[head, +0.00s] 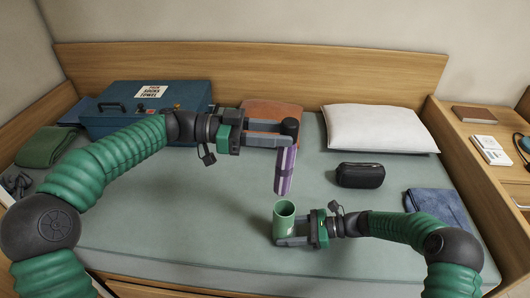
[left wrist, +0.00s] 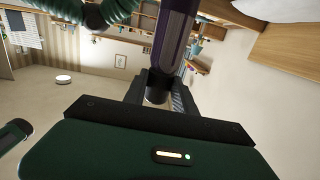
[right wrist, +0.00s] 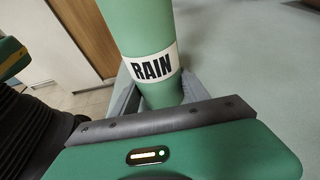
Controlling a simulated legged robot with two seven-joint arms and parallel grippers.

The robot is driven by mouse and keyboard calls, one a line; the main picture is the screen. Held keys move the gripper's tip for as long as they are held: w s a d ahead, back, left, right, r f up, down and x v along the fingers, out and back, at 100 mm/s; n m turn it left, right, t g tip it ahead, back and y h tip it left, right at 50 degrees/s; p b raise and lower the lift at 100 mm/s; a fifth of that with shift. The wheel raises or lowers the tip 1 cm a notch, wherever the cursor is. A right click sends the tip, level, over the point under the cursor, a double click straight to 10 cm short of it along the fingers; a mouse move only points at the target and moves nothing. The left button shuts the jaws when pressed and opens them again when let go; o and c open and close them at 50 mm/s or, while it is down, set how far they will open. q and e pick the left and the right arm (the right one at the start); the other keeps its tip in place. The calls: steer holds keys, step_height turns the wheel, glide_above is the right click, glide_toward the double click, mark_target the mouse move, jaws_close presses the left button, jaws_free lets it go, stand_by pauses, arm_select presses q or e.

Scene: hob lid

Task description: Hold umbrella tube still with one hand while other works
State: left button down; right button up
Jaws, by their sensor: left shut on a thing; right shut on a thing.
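The umbrella tube (head: 284,219) is a green, open-topped cylinder standing upright near the front of the bed. My right gripper (head: 296,241) is shut on its lower part. In the right wrist view the tube (right wrist: 137,28) carries a white label reading RAIN. A folded purple umbrella (head: 285,172) with a dark handle hangs almost upright, slightly tilted, above the tube. My left gripper (head: 287,133) is shut on its top end. The umbrella's lower end is just above the tube's mouth, apart from it. The umbrella also shows in the left wrist view (left wrist: 174,38).
On the bed (head: 220,220) lie a blue case (head: 150,103), a brown-orange item (head: 272,108), a white pillow (head: 378,128), a black pouch (head: 360,175), a blue cloth (head: 436,205) and a green roll (head: 45,147). The bed's middle left is clear.

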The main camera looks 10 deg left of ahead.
arm_select(q)
steer(key=shift+s+d+r+g+h, duration=0.25)
steer(key=shift+s+r+g+h, duration=0.05)
steer(key=shift+s+r+g, duration=0.2)
steer(key=shift+a, duration=0.1)
glide_above(275, 184)
steer(key=shift+w+d+f, duration=0.1)
steer(key=shift+d+f, duration=0.05)
steer(key=shift+f, duration=1.3)
steer(key=shift+d+f, duration=0.15)
steer(key=shift+f, duration=1.3)
steer(key=shift+f, duration=0.15)
steer(key=shift+f, duration=4.85)
